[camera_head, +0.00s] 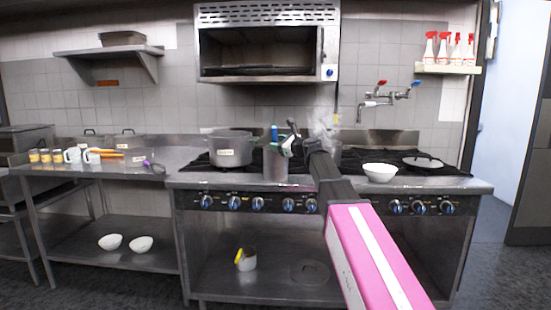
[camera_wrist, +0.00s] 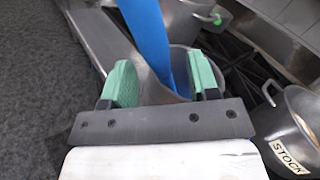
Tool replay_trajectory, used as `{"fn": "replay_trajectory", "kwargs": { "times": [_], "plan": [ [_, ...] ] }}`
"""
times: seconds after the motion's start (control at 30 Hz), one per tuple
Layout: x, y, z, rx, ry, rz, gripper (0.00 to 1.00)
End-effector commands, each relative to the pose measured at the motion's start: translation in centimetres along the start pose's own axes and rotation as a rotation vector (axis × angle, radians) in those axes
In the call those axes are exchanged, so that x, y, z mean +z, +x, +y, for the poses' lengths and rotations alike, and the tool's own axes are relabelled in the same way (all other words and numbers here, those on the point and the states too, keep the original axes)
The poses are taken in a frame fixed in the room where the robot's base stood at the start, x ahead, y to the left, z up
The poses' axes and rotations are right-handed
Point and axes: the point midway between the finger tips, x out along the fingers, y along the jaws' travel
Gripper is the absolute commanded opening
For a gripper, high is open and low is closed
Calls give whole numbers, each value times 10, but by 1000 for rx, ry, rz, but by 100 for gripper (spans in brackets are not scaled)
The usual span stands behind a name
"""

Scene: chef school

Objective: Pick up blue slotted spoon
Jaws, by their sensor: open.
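A blue utensil handle (camera_head: 274,133), likely the blue slotted spoon, stands up out of a metal utensil pot (camera_head: 275,166) at the front of the stove. In the wrist view the blue handle (camera_wrist: 150,40) runs down between my fingers into the pot. Its lower end is hidden, so I cannot see the slots. My gripper (camera_head: 288,147) is over the pot rim, beside the handle. Its green fingers (camera_wrist: 162,84) are apart, one on each side of the handle, with a gap visible on both sides.
A stock pot (camera_head: 230,150) stands left of the utensil pot, and a white bowl (camera_head: 380,172) sits to the right. A pan (camera_head: 423,162) is further right. The side counter (camera_head: 150,160) holds mugs, jars and a purple-handled utensil. An oven-like unit (camera_head: 268,50) hangs above.

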Motion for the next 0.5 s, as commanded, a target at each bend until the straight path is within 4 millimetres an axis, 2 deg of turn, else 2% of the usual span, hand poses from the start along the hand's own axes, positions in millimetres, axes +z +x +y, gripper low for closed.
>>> {"fn": "replay_trajectory", "kwargs": {
  "times": [0.03, 0.13, 0.37, 0.4, 0.47, 0.5],
  "plan": [
    [0, 10, -2, 1, 0, 0, 55],
    [0, 20, -1, 0, -1, 0, 55],
    [0, 22, 0, -1, -1, 0, 55],
    [0, 22, 0, -1, -1, 0, 48],
    [0, 21, 0, -1, -1, 0, 29],
    [0, 21, 0, -1, -1, 0, 16]
  ]
}}
